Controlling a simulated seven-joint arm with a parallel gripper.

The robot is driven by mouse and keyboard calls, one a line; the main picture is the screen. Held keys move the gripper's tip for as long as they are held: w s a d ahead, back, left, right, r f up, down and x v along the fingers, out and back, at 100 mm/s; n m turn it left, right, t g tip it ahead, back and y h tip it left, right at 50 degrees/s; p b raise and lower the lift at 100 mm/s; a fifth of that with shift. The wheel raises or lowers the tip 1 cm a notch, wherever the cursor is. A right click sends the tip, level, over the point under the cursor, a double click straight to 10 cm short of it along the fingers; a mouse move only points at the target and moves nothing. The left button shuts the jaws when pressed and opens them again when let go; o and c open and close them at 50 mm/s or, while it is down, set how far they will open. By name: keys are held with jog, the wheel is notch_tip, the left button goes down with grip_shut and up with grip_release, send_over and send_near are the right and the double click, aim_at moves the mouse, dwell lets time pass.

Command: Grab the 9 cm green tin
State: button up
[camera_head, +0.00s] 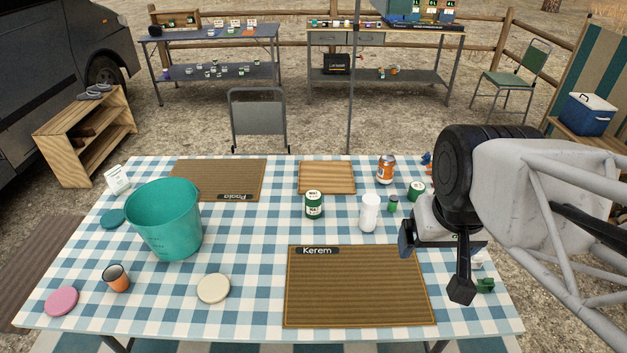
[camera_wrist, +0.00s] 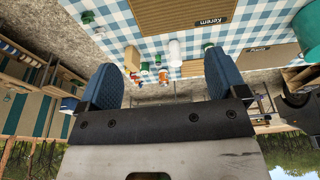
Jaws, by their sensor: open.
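A green tin with white label bands (camera_head: 314,205) stands upright left of a white cylinder (camera_head: 369,212). A second green tin (camera_head: 417,190) stands behind my gripper, and a smaller green container (camera_head: 393,204) is beside the white cylinder. I cannot read a 9 cm size on any of them. In the wrist view, the labelled tin (camera_wrist: 208,47) shows near the right finger, partly cut off by it. My gripper (camera_head: 433,265) is open and empty above the right edge of the brown Kerem mat (camera_head: 350,300), apart from the tins.
An orange can (camera_head: 386,169) and a wooden board (camera_head: 326,177) are at the back. A teal bucket (camera_head: 164,220), an orange cup (camera_head: 116,278), a cream disc (camera_head: 213,288) and a pink disc (camera_head: 61,301) are left. The cloth between bucket and labelled tin is clear.

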jog(key=m+t+y, duration=0.6)
jog(key=m+y, duration=0.5)
jog(key=m, duration=1.5)
send_over(313, 204)
jog(key=d, duration=0.4)
notch_tip(313, 204, down, 24)
jog(key=f, duration=0.1)
jog(key=shift+a+r, duration=0.15)
jog(key=shift+r, duration=0.1)
jog(key=shift+h, duration=0.3)
jog(key=shift+f, duration=2.9)
